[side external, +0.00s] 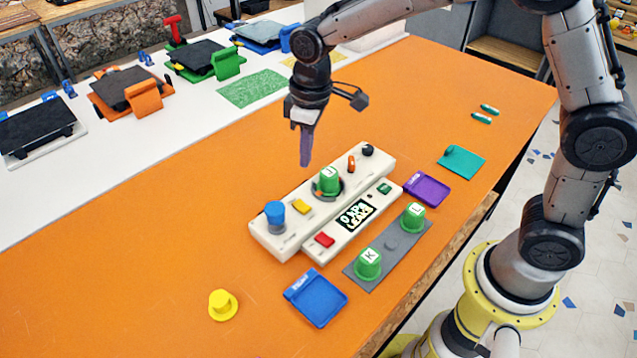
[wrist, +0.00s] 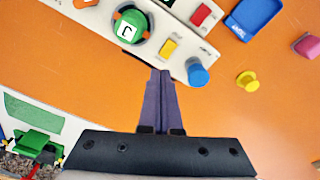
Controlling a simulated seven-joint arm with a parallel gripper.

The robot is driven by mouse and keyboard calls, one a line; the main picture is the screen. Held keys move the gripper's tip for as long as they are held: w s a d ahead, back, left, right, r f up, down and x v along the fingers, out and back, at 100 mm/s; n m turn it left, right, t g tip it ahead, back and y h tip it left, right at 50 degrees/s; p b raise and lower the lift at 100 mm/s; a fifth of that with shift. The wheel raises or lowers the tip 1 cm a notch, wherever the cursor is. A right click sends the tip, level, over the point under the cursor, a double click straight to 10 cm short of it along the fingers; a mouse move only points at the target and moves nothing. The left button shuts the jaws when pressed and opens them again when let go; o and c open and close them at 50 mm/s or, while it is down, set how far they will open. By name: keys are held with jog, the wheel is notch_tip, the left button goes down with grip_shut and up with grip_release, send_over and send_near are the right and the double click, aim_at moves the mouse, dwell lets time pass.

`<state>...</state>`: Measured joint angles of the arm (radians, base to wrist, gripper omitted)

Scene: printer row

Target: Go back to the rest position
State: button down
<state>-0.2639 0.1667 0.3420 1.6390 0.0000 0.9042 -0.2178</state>
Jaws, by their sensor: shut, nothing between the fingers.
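My gripper (side external: 306,160) has purple fingers that are closed together with nothing between them. In the side external view it hangs above the orange table, behind the white control panel (side external: 285,240) and apart from it. In the wrist view the closed fingertips (wrist: 161,75) point toward the panel's edge. The panel carries a green cap marked J (side external: 327,181), a blue knob (side external: 275,215), a yellow button (side external: 302,207), a red button (side external: 325,239), an orange lever (side external: 351,165) and a black knob (side external: 367,150).
A grey strip (side external: 391,244) holds green caps K (side external: 368,263) and L (side external: 413,216). Blue (side external: 317,299), purple (side external: 428,190) and teal (side external: 462,161) trays lie nearby. A yellow knob (side external: 222,304) stands front left. Several printers (side external: 130,88) line the back. The orange table's left is clear.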

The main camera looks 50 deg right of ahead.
jog(key=s+d+r+m+t, duration=0.35)
jog(key=s+d+r, duration=0.45)
jog(key=s+r, duration=0.5)
jog(key=s+d+f+m+t, duration=0.1)
jog(key=s+d+f+m, duration=0.1)
jog(key=s, duration=0.9)
jog(key=shift+s+d+f, duration=0.3)
jog(key=shift+d+f, duration=0.25)
jog(key=shift+f, duration=0.15)
jog(key=shift+s, duration=0.1)
